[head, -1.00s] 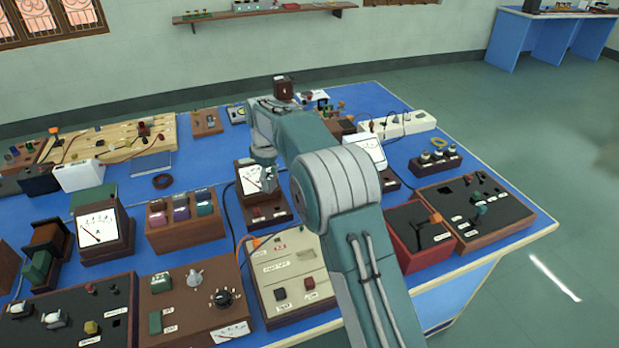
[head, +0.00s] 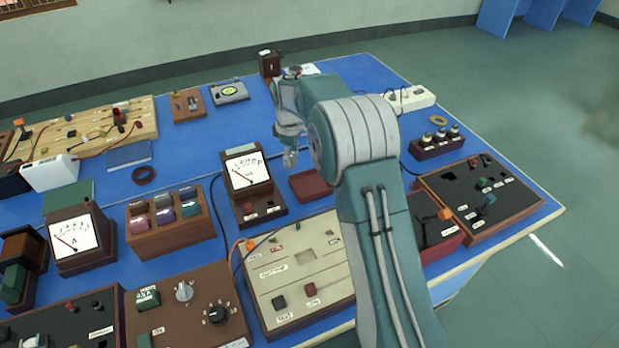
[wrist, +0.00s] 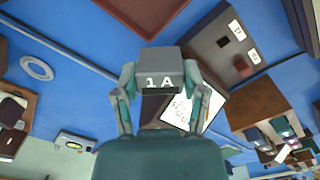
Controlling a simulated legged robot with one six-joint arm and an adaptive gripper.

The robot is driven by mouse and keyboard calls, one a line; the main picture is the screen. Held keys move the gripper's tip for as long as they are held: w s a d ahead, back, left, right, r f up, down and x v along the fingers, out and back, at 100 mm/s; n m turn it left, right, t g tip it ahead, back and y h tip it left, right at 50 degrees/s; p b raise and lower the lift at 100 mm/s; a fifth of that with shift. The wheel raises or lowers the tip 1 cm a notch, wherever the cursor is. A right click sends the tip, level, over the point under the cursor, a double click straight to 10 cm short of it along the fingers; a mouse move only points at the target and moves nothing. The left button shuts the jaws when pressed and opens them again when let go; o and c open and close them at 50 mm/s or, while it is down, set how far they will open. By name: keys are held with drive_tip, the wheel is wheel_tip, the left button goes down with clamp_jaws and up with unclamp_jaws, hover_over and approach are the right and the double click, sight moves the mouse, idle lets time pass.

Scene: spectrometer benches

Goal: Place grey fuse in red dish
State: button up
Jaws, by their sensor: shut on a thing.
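The grey fuse (wrist: 160,68), a small block marked "1 A", is held between the two fingers of my gripper (wrist: 163,85) in the wrist view. In the head view my gripper (head: 290,158) hangs above the table, just right of the tall meter's top; the fuse cannot be made out there. The red dish (head: 310,186), shallow, square and dark red, sits on the blue table right of that meter, partly behind my arm. It also shows at the top edge of the wrist view (wrist: 140,14), apart from the fuse.
The tall meter box (head: 248,172) stands close left of the dish. A wooden box holding several coloured fuses (head: 170,238) is further left. A cream panel (head: 288,268) lies in front, and a black switch board (head: 480,192) is right.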

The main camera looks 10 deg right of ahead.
approach(310, 187)
drive_tip(key=shift+w+a+f, duration=0.1)
drive_tip(key=shift+a+f, duration=0.45)
drive_tip(key=shift+a, duration=0.15)
drive_tip(key=shift+d+f, duration=0.8)
drive_tip(key=shift+f, duration=0.3)
drive_tip(key=shift+a+f, duration=0.1)
drive_tip(key=shift+f, duration=1.25)
drive_tip(key=o, duration=1.1)
